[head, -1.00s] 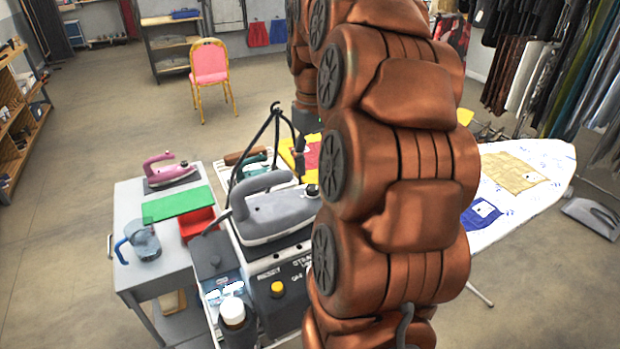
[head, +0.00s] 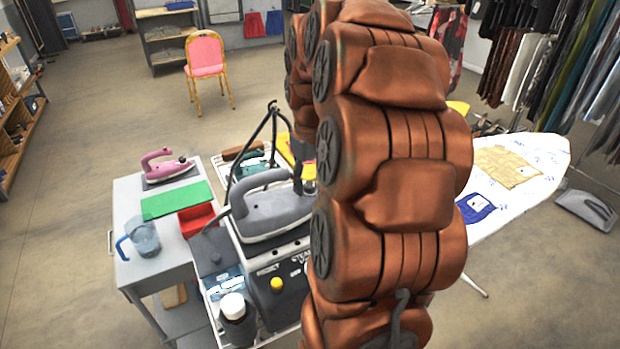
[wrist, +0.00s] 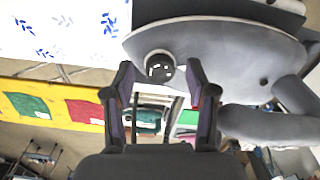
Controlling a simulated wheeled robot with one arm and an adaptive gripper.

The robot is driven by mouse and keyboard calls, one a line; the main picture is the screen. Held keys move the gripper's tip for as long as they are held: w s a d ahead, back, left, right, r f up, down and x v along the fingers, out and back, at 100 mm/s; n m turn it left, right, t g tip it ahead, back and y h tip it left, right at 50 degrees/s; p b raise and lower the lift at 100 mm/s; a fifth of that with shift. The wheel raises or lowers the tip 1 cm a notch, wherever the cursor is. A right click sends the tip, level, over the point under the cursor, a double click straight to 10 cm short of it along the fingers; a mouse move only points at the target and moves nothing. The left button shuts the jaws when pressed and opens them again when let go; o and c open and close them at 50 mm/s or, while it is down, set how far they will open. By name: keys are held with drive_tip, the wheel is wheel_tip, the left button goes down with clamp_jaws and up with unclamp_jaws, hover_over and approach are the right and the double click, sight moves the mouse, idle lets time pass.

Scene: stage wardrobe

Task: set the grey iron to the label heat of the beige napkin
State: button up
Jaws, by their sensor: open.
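The grey iron (head: 272,212) rests on the dark steam station, its nose partly hidden behind my arm in the head view. In the wrist view, the grey iron (wrist: 225,55) fills the upper right. Its round dark dial (wrist: 160,67) with pale marks lies between and just beyond my fingertips. My gripper (wrist: 161,78) is open, one finger on each side of the dial, with gaps visible. The beige napkin (head: 508,166) lies flat on the ironing board with a small pale label; the label's marks are too small to read.
A blue napkin (head: 474,207) lies on the white ironing board (head: 535,150). A white-capped bottle (head: 234,315) stands before the station.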

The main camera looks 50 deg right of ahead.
clamp_jaws()
idle(0.3)
